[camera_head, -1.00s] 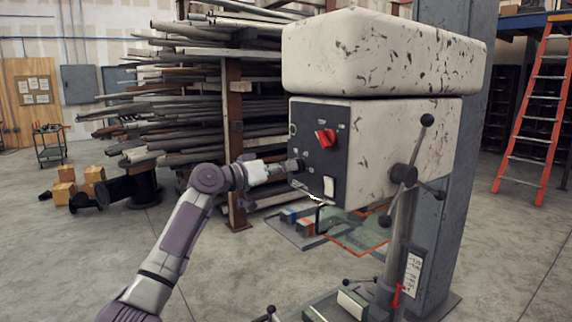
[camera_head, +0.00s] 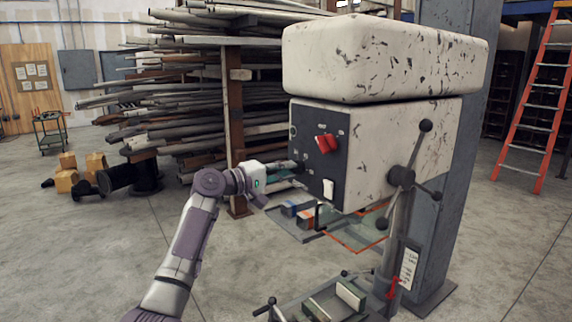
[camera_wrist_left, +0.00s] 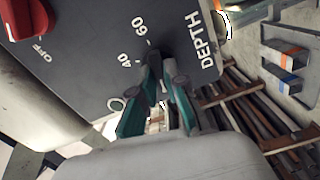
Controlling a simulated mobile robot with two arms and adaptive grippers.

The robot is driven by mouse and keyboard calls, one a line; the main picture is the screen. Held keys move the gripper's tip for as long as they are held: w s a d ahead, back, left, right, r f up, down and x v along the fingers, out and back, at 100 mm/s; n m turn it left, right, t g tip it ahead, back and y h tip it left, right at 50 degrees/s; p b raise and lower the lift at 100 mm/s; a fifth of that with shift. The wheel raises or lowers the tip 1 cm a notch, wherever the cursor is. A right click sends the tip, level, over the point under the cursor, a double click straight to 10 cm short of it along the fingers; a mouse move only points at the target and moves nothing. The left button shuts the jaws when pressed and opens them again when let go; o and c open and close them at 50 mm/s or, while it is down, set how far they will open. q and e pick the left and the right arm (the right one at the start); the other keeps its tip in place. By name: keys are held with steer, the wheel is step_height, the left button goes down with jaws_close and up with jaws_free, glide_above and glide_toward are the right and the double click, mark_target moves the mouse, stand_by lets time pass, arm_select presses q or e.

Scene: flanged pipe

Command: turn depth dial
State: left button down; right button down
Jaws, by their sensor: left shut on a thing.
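The drill press head has a dark control panel (camera_head: 335,168) on its front. The depth dial (camera_head: 299,164) is a small dark knob at the panel's left edge. In the wrist view the dial (camera_wrist_left: 155,62) sits beside the printed word DEPTH and the marks 40 and 60, mostly hidden by the fingers. My left gripper (camera_head: 296,167) reaches it from the left and is shut on it; its green-sided fingers (camera_wrist_left: 167,75) show around the dial in the wrist view. The dial's exact pointer position cannot be told. My right gripper is not in view.
A red switch (camera_head: 327,144) and a white switch (camera_head: 328,189) sit on the same panel. A handle with several ball-ended spokes (camera_head: 402,176) is on the press's right side. A pipe rack (camera_head: 190,100) stands behind my arm. Open floor lies at lower left.

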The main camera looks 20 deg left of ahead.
arm_select(q)
steer(key=shift+n+p, duration=0.45)
steer(key=shift+n, duration=0.45)
steer(key=c, duration=1.2)
jaws_free()
steer(key=shift+a, duration=0.1)
steer(key=v, duration=1.2)
steer(key=shift+f, duration=0.1)
